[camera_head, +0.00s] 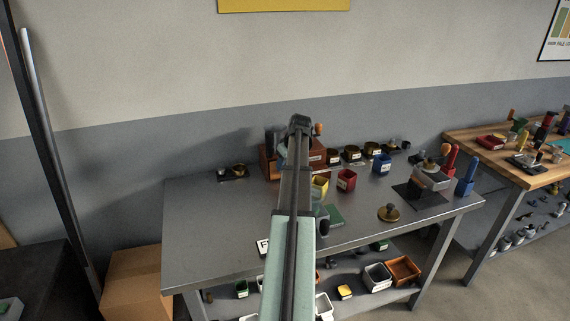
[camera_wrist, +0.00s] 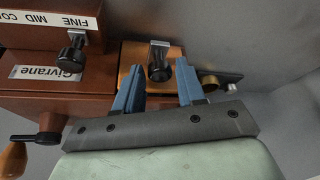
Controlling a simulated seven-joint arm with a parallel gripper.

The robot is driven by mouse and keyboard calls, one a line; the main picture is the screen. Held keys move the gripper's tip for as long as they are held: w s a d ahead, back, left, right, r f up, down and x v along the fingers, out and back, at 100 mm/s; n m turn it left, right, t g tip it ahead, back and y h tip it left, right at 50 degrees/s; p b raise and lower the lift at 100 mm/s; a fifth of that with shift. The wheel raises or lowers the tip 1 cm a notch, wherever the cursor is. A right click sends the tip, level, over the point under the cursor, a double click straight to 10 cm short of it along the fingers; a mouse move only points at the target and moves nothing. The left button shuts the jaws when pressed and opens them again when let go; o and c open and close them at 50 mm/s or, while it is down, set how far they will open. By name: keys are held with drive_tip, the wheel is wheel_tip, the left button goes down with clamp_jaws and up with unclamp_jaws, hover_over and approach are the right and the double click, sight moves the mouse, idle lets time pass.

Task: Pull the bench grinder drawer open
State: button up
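The bench grinder is a red-brown wooden box (camera_head: 267,163), largely hidden behind my arm in the head view. In the wrist view its body (camera_wrist: 55,95) fills the upper left, with a "Givrane" label and a "FINE MID" strip. A lighter orange-brown panel (camera_wrist: 133,55), apparently the drawer front, carries a dark knob with a bright metal piece (camera_wrist: 159,66). My gripper (camera_wrist: 159,72) is open, its two blue fingers on either side of this knob with gaps visible. The head view shows my gripper (camera_head: 300,122) over the grinder, but not its fingers.
A second dark knob (camera_wrist: 72,52) and a crank with a wooden handle (camera_wrist: 14,160) are left of the fingers. Small bins, including a yellow one (camera_head: 320,187) and a red one (camera_head: 346,180), stand beside my arm. The left of the metal table (camera_head: 215,215) is mostly clear.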

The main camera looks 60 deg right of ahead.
clamp_jaws()
idle(0.3)
drive_tip(key=s+a, duration=0.6)
drive_tip(key=shift+s, duration=0.15)
drive_tip(key=shift+a, duration=0.1)
unclamp_jaws()
drive_tip(key=v, duration=1.4)
